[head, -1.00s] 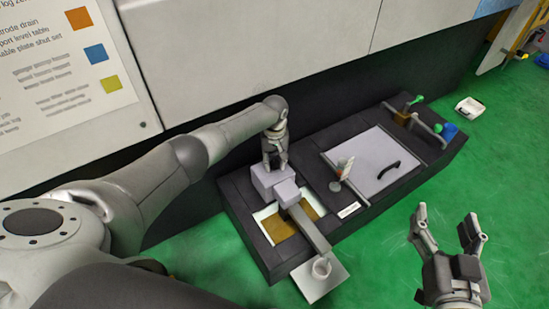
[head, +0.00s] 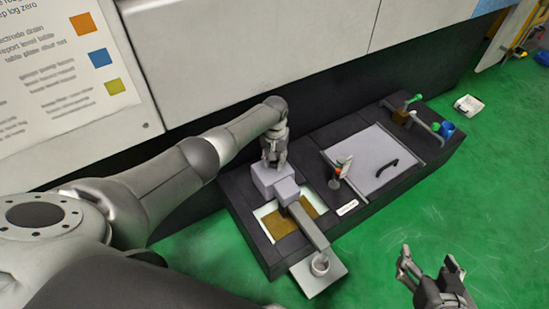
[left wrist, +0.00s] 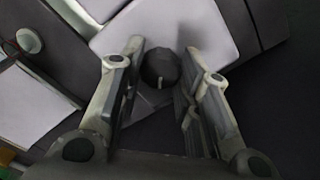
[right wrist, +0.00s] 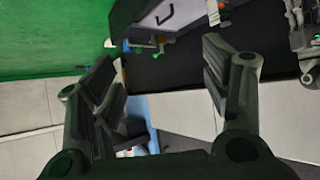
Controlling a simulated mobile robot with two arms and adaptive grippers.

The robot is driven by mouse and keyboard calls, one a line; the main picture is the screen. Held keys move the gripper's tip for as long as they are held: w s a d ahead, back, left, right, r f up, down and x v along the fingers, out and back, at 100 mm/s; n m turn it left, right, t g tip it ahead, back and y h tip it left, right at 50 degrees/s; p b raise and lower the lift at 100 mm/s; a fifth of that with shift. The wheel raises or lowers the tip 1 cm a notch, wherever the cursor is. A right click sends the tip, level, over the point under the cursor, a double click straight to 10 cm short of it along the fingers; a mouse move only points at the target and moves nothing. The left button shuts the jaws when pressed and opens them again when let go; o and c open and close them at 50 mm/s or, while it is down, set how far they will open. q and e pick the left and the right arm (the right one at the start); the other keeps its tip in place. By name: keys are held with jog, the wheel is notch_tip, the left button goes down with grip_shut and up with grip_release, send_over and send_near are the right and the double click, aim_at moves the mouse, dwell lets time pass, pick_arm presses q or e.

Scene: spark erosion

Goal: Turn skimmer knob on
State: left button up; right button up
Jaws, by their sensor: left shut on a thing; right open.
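The skimmer is a pale grey box (head: 269,180) with an arm (head: 311,229) reaching over a tray of brown liquid (head: 279,224) to a small cup (head: 320,265). My left gripper (head: 274,160) points down at the top of the box. In the left wrist view, a dark round knob (left wrist: 160,68) with a light pointer mark sits between the fingers of my left gripper (left wrist: 165,50), which is shut on it. The head view hides the knob. My right gripper (head: 428,262) is open and empty over the green floor, and it also shows open in the right wrist view (right wrist: 158,62).
Right of the tray are a grey lid (head: 374,159) with a black handle and a small red-and-white item (head: 342,168). A green-tipped lever (head: 414,99) and a blue cup (head: 446,130) are at the far right. A pale machine wall (head: 250,45) stands behind. Green floor is free in front.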

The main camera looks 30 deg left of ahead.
pick_arm(q)
jog(key=m, duration=0.3)
jog(key=shift+m, duration=0.4)
jog(key=m, duration=0.5)
jog(key=shift+d, duration=0.1)
jog(key=shift+m, duration=0.6)
pick_arm(e)
jog(key=shift+s+d+f+g, duration=0.2)
jog(key=shift+s+f+g, duration=0.15)
jog(key=shift+s+f, duration=0.15)
jog(key=shift+s+d+f+g, duration=0.15)
jog(key=shift+s+f+g, duration=0.2)
jog(key=shift+s, duration=0.25)
pick_arm(q)
jog(key=o, duration=1)
jog(key=shift+r, duration=0.1)
pick_arm(e)
jog(key=shift+w+r, duration=0.1)
jog(key=shift+w, duration=0.1)
pick_arm(q)
notch_tip(320, 180, up, 12)
jog(key=shift+f, duration=0.1)
pick_arm(e)
jog(key=shift+s, duration=0.1)
